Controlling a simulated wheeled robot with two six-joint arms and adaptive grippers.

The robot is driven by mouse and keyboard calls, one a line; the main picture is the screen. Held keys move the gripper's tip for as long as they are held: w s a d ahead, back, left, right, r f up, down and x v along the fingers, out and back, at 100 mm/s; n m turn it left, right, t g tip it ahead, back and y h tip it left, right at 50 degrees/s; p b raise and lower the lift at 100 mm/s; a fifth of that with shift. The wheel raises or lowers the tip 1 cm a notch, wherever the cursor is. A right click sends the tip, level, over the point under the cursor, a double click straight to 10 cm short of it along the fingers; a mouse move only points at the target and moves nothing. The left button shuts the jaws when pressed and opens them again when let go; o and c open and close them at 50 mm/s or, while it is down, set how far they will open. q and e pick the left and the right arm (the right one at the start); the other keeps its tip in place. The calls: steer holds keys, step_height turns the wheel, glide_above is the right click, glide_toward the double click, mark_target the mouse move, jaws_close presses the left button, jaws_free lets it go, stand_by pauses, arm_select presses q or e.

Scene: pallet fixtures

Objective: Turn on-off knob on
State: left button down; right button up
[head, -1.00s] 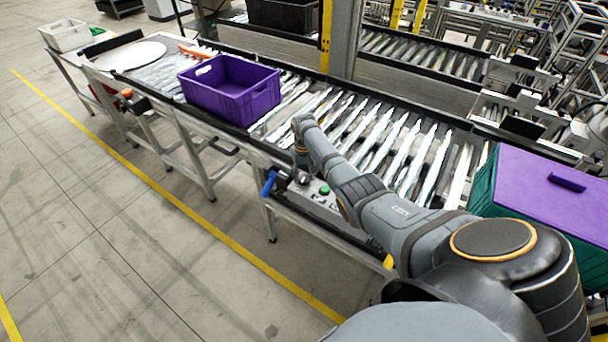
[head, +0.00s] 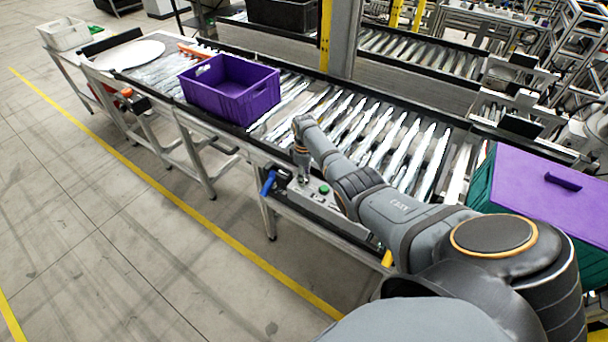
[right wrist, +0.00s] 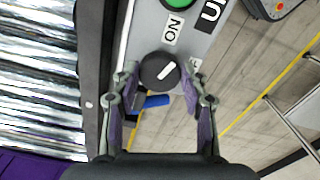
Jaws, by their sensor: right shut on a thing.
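The on-off knob (right wrist: 158,72) is black and round with a white pointer line, seen in the right wrist view on a grey control panel (right wrist: 148,35). The line slants toward the upper right of that view. An ON label (right wrist: 173,28) is above the knob, upside down; another label (right wrist: 195,67) is partly hidden by a finger. My right gripper (right wrist: 160,88) is shut on the knob, with a finger on either side. In the head view my right gripper (head: 303,178) points down at the panel and hides the knob. My left gripper is not in view.
A green button (head: 324,189) is on the panel near my right gripper. A blue handle (head: 268,183) hangs at the conveyor edge. A purple crate (head: 231,100) stands on the rollers (head: 383,140). A teal box with a purple lid (head: 545,190) is at the right.

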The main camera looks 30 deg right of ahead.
steer(key=shift+n, duration=2.2)
steer(key=o, duration=1.2)
steer(key=shift+c, duration=0.2)
steer(key=shift+w+r, duration=0.1)
steer(key=shift+r, duration=0.15)
step_height(320, 180, up, 12)
steer(key=shift+f, duration=0.25)
